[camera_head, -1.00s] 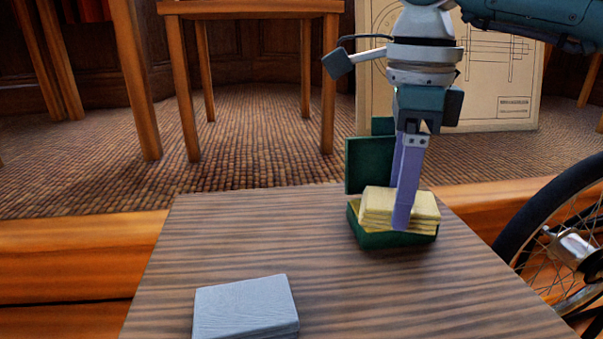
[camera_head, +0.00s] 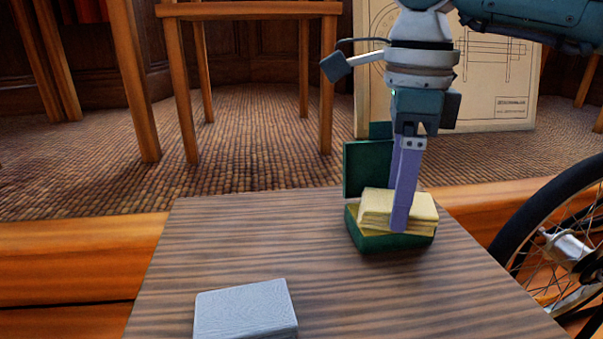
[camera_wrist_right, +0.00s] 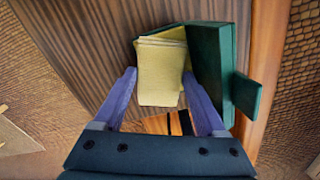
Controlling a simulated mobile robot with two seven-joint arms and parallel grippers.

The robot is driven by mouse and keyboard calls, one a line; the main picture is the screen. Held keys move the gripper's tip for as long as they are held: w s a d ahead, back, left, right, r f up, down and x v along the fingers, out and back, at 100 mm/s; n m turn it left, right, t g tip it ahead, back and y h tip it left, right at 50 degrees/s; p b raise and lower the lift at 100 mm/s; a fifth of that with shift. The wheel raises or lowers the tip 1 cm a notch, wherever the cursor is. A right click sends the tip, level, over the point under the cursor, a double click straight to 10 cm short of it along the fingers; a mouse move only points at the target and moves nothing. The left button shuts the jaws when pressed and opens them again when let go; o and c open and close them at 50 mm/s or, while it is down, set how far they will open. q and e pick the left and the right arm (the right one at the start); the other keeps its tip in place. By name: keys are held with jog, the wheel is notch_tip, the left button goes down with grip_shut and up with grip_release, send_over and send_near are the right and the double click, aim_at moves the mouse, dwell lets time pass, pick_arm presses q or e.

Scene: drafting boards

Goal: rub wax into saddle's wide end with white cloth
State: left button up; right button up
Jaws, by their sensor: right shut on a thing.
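A stack of pale yellow folded cloth (camera_head: 375,208) lies in an open dark green box (camera_head: 372,243) at the far right of the striped board. My right gripper (camera_head: 400,222) comes down from above with its purple fingers at the stack and is shut on the top yellow cloth. In the right wrist view the yellow cloth (camera_wrist_right: 160,80) lies between the fingers of my right gripper (camera_wrist_right: 158,76), beside the green lid (camera_wrist_right: 211,70). A cloth that is plainly white and a saddle do not show. My left gripper is not in view.
A grey flat block (camera_head: 245,312) lies at the near left of the striped board (camera_head: 280,240). The box's lid (camera_head: 367,168) stands upright at the back. A bicycle wheel (camera_head: 565,240) is at the right. The middle of the board is clear.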

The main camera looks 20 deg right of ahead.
jog(key=shift+r+p, duration=2.75)
jog(key=shift+r, duration=0.6)
jog(key=shift+f, duration=0.1)
jog(key=s+a+r+n+p, duration=0.2)
jog(key=r+n+p, duration=0.6)
jog(key=r+p, duration=1.9)
jog(key=s+a+r+n+p, duration=0.3)
jog(key=s+r+n+p, duration=0.3)
jog(key=r+p, duration=2.1)
jog(key=s+a+r+n+p, duration=0.2)
jog(key=r+n+p, duration=0.9)
jog(key=r+p, duration=1.7)
notch_tip(320, 180, up, 9)
jog(key=s, duration=0.2)
jog(key=shift+s+a+f, duration=0.2)
jog(key=shift+s+a, duration=0.1)
jog(key=shift+a, duration=0.05)
